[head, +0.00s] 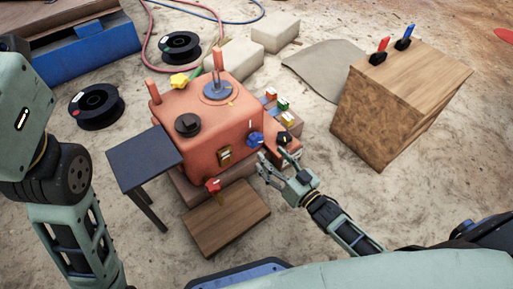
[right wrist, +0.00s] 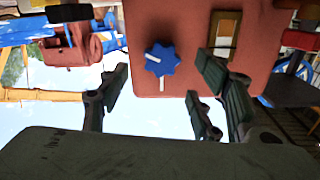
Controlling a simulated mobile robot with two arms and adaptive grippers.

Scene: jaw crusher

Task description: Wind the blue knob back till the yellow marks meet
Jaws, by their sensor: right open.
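The blue knob (head: 256,139) sits on the front of the orange-red crusher housing (head: 211,110), near its right edge. In the right wrist view the knob (right wrist: 164,64) is star-shaped, with a pale mark pointing left. Another pale mark stands on the housing just below it; the two marks are apart, and their yellow is hard to make out. My right gripper (head: 274,169) is open and empty, just in front of and below the knob. In the right wrist view its fingers spread to either side of the knob, not visibly touching it. My left arm shows at the left, its gripper out of frame.
A red knob (head: 213,186), a yellow knob (head: 180,80) and a black knob (head: 187,124) are on or beside the housing. A dark side table (head: 143,157) stands left. A wooden block (head: 405,105) stands right, with sandy ground between it and the crusher.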

